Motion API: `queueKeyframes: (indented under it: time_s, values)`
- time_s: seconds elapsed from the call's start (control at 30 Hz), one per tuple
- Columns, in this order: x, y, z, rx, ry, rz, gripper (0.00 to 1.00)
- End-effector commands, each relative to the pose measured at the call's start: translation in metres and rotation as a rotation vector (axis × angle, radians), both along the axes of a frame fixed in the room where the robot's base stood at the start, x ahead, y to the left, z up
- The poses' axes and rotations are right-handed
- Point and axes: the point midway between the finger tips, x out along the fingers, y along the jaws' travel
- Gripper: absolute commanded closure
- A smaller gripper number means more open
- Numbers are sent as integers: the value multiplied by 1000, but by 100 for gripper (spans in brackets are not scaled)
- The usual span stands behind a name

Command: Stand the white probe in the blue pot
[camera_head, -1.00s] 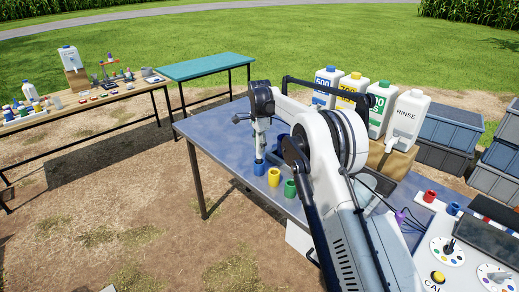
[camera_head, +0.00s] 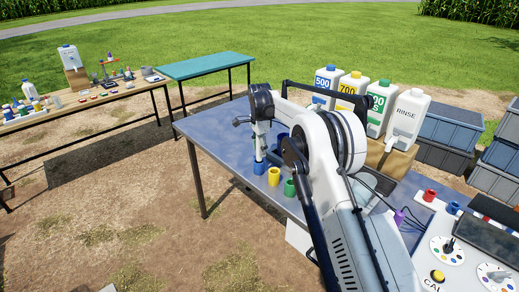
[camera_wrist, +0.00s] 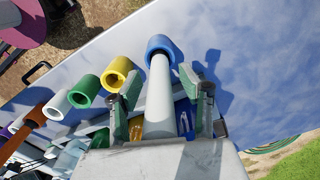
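The blue pot (camera_head: 259,168) stands near the front left edge of the blue-grey table. It also shows in the wrist view (camera_wrist: 161,46). The white probe (camera_wrist: 159,105) stands with its lower end in the mouth of the blue pot; how deep it sits is hidden. The probe also shows in the head view (camera_head: 258,148), about upright above the pot. My gripper (camera_wrist: 158,86) points down around the probe's upper part. Its green-grey fingers are spread on either side, with a narrow gap to the probe on each side.
A yellow pot (camera_head: 274,176) and a green pot (camera_head: 290,188) stand close beside the blue pot, with more coloured holders in line beyond. Several large labelled bottles, including the rinse bottle (camera_head: 407,118), stand behind my arm. The table's left part (camera_head: 215,128) is clear.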

Motion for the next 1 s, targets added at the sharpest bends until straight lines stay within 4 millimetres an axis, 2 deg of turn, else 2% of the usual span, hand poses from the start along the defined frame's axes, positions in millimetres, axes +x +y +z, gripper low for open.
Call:
queueKeyframes:
  time_s: [0.17, 0.4, 0.6, 0.8, 1.0]
  values:
    - [0, 0, 22, 0, 0, 0, 61]
    - [0, 0, 70, 0, 0, 0, 61]
    - [0, 0, 104, 0, 0, 0, 61]
    - [0, 0, 120, 0, 0, 0, 61]
    - [0, 0, 123, 0, 0, 1, 61]
